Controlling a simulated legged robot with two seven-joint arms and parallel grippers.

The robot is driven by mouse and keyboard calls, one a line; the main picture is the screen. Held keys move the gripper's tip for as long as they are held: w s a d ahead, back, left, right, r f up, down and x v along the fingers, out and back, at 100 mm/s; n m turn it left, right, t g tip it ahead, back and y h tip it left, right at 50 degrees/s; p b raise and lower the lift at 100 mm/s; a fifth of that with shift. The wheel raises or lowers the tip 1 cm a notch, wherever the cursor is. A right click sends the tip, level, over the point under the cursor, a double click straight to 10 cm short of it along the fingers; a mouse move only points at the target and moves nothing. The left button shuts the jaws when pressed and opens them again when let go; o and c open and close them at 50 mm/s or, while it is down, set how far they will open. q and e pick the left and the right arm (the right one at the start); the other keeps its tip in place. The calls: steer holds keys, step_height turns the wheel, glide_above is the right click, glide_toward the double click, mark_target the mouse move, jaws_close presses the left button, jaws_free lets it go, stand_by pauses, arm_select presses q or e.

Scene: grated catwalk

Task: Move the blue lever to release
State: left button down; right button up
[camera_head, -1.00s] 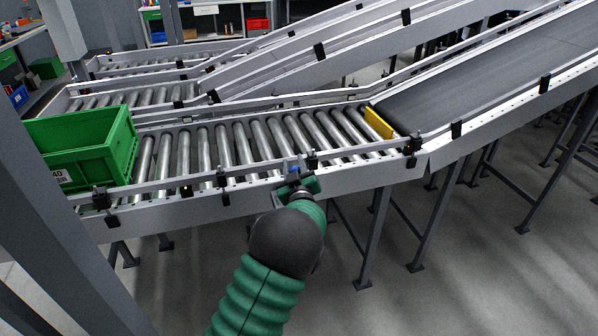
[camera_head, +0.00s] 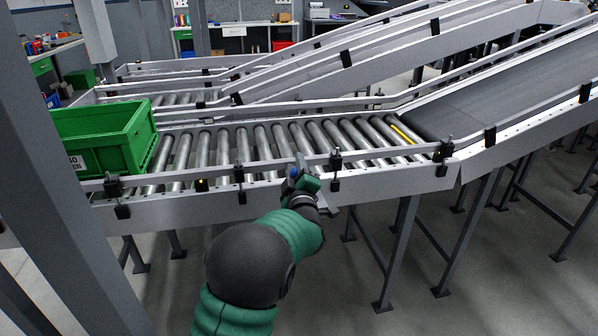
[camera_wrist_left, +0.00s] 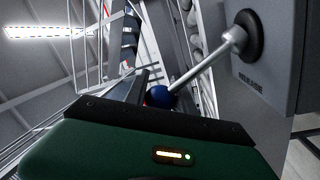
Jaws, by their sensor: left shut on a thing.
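The blue lever shows in the wrist view as a blue ball knob (camera_wrist_left: 159,96) on a slim metal rod, which runs up right to a round black pivot on a grey box (camera_wrist_left: 268,88) lettered RELEASE. My left gripper (camera_head: 300,178) is shut on the knob, in front of the conveyor's near side rail; its fingers partly hide the knob. In the head view only a small bit of blue shows at the fingertips, and the box cannot be made out. A yellow stop (camera_head: 403,133) shows as a thin strip between the rollers and the belt. My right gripper is not in view.
A green crate (camera_head: 105,145) sits on the left end of the roller conveyor (camera_head: 250,147). A dark belt (camera_head: 480,105) slopes up to the right. A grey post (camera_head: 60,190) stands at the left. The rollers between crate and stop are empty.

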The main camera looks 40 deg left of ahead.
arm_select(q)
steer(key=shift+f, duration=0.1)
stand_by(0.3)
steer(key=c, duration=1.1)
jaws_free()
steer(key=shift+o, duration=0.2)
steer(key=shift+s+d, duration=0.1)
steer(key=p+v, duration=0.2)
steer(key=v, duration=1.4)
steer(key=shift+s+d+p, duration=0.2)
steer(key=shift+d+p, duration=0.05)
steer(key=shift+p, duration=0.05)
steer(key=shift+f, duration=0.15)
